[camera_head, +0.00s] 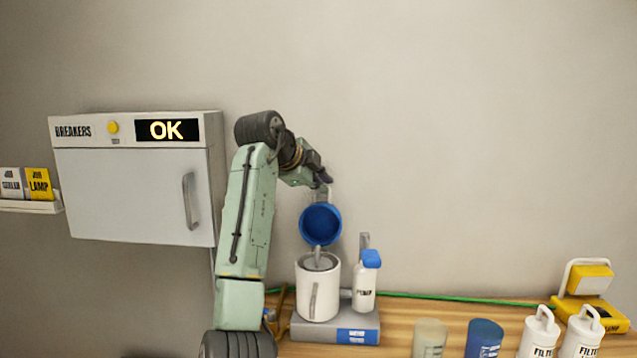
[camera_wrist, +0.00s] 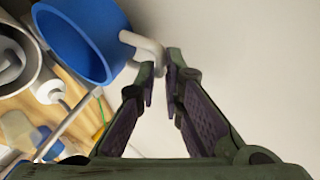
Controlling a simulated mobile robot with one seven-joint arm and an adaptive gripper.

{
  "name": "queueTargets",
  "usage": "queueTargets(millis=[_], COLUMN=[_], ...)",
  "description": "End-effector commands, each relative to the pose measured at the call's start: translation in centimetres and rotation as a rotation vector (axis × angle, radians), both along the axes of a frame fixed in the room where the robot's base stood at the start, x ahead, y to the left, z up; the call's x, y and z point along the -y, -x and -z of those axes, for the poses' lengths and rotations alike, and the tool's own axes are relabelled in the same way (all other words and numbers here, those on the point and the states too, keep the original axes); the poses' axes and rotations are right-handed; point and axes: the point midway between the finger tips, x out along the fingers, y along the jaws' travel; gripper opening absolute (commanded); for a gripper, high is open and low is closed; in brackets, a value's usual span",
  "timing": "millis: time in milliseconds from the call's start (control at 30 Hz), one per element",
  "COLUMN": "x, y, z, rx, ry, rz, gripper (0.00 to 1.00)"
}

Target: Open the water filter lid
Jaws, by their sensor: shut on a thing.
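The water filter lid (camera_head: 306,240) is a blue round cap. It is tipped up above the white filter housing (camera_head: 304,300), its hollow underside facing the head camera. The housing's top is uncovered, and a grey cartridge with a handle (camera_head: 318,262) shows inside. My gripper (camera_head: 322,182) is above the lid. In the wrist view my gripper (camera_wrist: 166,62) has its fingertips closed on the pale bent handle (camera_wrist: 143,46) of the blue lid (camera_wrist: 80,40). Whether the lid is hinged to the housing cannot be told.
A cup (camera_head: 430,335), a blue cup (camera_head: 484,338) and white filters (camera_head: 540,332) stand farther right. The breaker cabinet (camera_head: 130,190) is left of my arm. The wall above is clear.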

Motion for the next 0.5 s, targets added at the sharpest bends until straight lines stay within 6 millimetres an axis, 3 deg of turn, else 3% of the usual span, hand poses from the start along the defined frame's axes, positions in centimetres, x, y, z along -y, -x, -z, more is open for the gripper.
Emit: queueTargets(millis=[33, 500], x=[0.49, 0.44], y=[-0.33, -0.65], z=[1.49, 1.67], rx=[-0.039, -0.060], ry=[-0.002, -0.003], rz=[0.008, 0.006], gripper=[0.00, 0.00])
